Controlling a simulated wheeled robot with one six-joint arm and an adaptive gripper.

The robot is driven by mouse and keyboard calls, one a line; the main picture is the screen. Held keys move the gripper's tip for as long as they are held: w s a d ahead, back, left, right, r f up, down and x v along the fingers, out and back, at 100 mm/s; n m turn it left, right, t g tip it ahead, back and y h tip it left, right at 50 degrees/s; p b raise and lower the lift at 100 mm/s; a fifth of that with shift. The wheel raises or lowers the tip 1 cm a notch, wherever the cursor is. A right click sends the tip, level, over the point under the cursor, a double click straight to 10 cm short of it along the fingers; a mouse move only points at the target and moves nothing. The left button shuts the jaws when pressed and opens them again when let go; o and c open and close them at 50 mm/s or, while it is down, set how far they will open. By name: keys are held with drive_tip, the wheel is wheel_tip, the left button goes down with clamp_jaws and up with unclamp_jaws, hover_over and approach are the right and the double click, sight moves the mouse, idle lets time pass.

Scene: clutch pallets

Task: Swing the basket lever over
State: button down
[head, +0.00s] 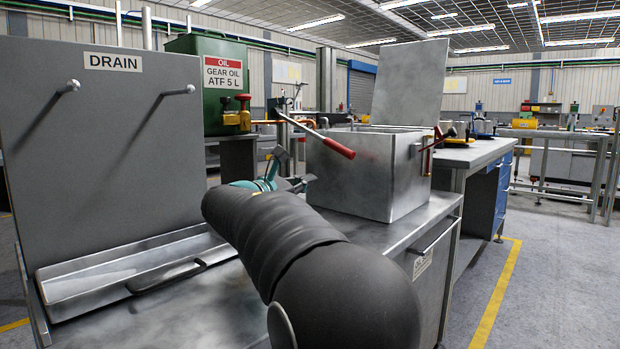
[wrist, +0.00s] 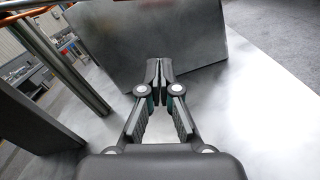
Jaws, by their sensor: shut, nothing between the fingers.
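The basket lever (head: 335,144) is a metal bar with a red grip. It slants down to the right across the front left of the open steel tank (head: 365,183). My gripper (head: 306,182) is low beside the tank's left side, below the red grip and apart from it. Its fingers are partly hidden by my arm. In the wrist view my gripper (wrist: 158,74) has its fingertips together with nothing between them, in front of a grey metal wall (wrist: 185,40). The lever is not clearly seen in the wrist view.
A grey DRAIN panel (head: 115,125) with two pegs stands at left above a shallow metal tray (head: 125,270). A green oil container (head: 205,85) with a brass tap stands behind. The tank's lid (head: 410,80) is raised. Bare bench top (head: 410,235) lies before the tank.

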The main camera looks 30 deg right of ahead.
drive_tip(key=w+d+r, duration=0.1)
drive_tip(key=d+r, duration=0.3)
drive_tip(key=d, duration=0.4)
drive_tip(key=shift+w+d, duration=0.15)
drive_tip(key=shift+d, duration=0.15)
drive_tip(key=shift+r, duration=0.15)
